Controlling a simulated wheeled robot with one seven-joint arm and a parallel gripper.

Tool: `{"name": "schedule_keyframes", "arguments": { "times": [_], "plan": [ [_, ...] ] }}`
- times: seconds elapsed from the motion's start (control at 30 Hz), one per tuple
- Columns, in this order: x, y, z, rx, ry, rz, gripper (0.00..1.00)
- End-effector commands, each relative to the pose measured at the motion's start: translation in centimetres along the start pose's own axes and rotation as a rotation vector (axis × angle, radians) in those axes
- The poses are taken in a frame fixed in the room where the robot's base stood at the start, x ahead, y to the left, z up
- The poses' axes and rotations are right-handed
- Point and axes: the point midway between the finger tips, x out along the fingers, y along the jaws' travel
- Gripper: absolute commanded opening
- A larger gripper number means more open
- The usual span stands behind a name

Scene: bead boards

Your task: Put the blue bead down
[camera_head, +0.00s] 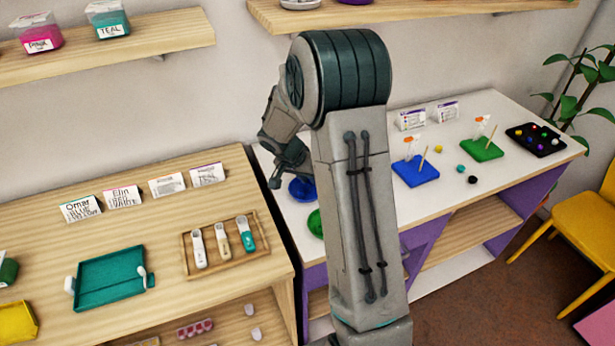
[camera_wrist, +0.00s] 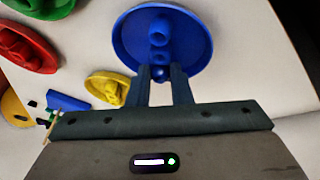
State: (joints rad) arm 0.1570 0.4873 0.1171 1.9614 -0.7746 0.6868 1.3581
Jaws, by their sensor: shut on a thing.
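My gripper (camera_wrist: 160,73) is shut on a small blue bead (camera_wrist: 160,75) in the wrist view, with only part of the bead showing between the fingertips. The fingertips are over the near edge of a round blue dish (camera_wrist: 193,28), where several blue beads (camera_wrist: 157,27) show. I cannot tell whether the held bead touches the dish. In the head view the blue dish (camera_head: 303,190) is partly hidden by my arm, and my fingertips are hard to make out.
A blue board (camera_head: 416,175) and a green board (camera_head: 482,151) with pegs stand on the white table. Loose yellow, teal and black beads (camera_head: 472,180) lie between them. A black tray (camera_head: 553,147) of beads is at the right. Red (camera_wrist: 42,45) and yellow (camera_wrist: 96,86) dishes sit left in the wrist view.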

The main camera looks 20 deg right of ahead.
Motion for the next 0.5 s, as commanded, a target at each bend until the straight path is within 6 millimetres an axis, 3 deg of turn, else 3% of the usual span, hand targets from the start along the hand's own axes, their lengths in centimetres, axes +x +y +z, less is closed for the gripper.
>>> {"name": "schedule_keyframes", "arguments": {
  "times": [0.23,0.27,0.3,0.5],
  "plan": [
    [0.61,-0.14,0.24,-0.001,0.001,0.000,0.00],
    [0.57,-0.12,0.22,-0.001,0.001,0.000,0.22],
    [0.48,-0.10,0.19,-0.001,0.000,0.000,0.28],
    [0.50,-0.11,0.23,-0.001,-0.001,0.000,0.28]
  ]
}}
